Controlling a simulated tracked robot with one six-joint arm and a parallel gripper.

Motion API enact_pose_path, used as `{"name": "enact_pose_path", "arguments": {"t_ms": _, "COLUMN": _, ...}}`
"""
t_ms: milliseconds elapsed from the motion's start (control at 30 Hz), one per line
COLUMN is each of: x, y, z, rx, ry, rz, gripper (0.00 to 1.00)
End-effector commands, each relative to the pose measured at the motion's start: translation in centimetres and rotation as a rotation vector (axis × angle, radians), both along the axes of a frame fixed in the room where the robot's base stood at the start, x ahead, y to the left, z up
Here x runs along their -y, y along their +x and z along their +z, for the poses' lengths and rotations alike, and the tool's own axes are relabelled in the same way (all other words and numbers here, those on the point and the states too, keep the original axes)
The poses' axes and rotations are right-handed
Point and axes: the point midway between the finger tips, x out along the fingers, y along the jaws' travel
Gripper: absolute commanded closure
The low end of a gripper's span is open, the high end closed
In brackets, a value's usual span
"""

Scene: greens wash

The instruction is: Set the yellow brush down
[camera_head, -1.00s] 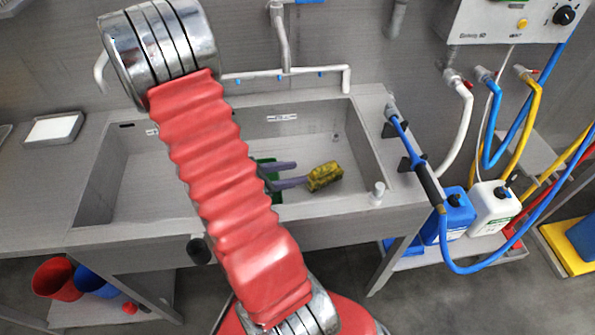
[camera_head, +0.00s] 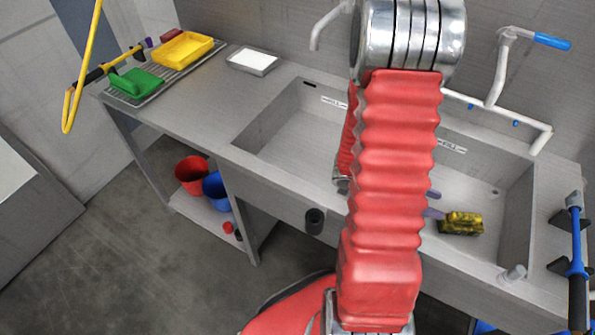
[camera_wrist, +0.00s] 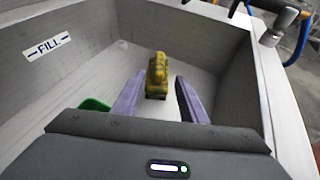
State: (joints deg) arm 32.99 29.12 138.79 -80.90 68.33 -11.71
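The yellow brush (camera_head: 460,223), mottled with dark green, lies in the right part of the sink basin in the head view. In the wrist view the brush (camera_wrist: 157,76) is on the sink floor, just ahead of and partly between my fingertips. My gripper (camera_wrist: 160,88) is open, with its two purple fingers apart and a gap on each side of the brush. In the head view my red arm hides most of the gripper; only the purple finger ends show, close to the brush.
A green item (camera_wrist: 95,104) lies left of my fingers, mostly hidden. Sink walls (camera_wrist: 225,60) surround the gripper. A rack at the far left bears a yellow tray (camera_head: 183,50) and a green item (camera_head: 137,85). A small grey tray (camera_head: 253,60) stands on the counter. The left basin looks clear.

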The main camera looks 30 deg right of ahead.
Motion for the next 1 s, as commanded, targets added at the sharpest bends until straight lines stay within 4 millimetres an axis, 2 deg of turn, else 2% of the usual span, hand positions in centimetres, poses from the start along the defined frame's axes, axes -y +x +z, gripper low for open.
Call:
{"name": "enact_pose_path", "arguments": {"t_ms": 167, "x": -1.2, "y": 0.8, "z": 1.5, "rx": 0.079, "ry": -0.015, "rz": -0.037, "gripper": 0.61}}
{"name": "enact_pose_path", "arguments": {"t_ms": 467, "x": -4.9, "y": 2.7, "z": 4.5, "rx": 0.287, "ry": -0.025, "rz": -0.136, "gripper": 0.61}}
{"name": "enact_pose_path", "arguments": {"t_ms": 1000, "x": -14.7, "y": 7.1, "z": 9.4, "rx": 0.775, "ry": 0.079, "rz": -0.331, "gripper": 0.61}}
